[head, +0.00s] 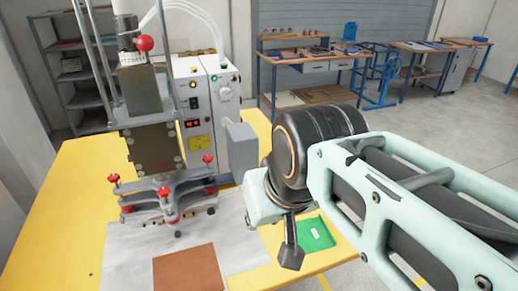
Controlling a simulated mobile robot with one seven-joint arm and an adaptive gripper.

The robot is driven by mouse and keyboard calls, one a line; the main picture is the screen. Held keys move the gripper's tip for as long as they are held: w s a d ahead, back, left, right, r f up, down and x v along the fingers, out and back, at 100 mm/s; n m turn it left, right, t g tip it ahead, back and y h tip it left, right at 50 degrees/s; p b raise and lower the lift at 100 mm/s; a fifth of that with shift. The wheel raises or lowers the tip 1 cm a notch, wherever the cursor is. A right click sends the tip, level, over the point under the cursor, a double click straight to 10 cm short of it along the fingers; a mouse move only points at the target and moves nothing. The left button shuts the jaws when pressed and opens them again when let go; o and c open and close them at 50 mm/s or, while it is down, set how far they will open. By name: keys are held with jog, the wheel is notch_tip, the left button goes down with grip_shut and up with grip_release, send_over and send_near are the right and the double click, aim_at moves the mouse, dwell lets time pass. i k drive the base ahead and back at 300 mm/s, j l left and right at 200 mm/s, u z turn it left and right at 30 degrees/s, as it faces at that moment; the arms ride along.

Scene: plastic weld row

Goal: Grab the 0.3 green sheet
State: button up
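A green sheet (316,235) lies flat on the yellow table, right of the grey plate. It has a small pale label; I cannot read a number on it. My gripper (290,257) shows as a grey finger pointing down, just left of the green sheet in the picture. It seems to be above the table, and the gap to the sheet is hard to judge. The rest of my gripper is hidden behind my wrist and arm, so I cannot tell whether it is open or shut.
A brown sheet (188,268) lies at the front of the grey plate (120,265). A welding press (155,145) with red knobs and a control box (198,105) stand behind it. The yellow table (60,235) is bare at left. Workbenches (310,62) and shelves (75,70) are farther back.

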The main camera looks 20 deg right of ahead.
aim_at(313, 235)
jog(key=k+j+z, duration=0.1)
jog(key=z, duration=0.85)
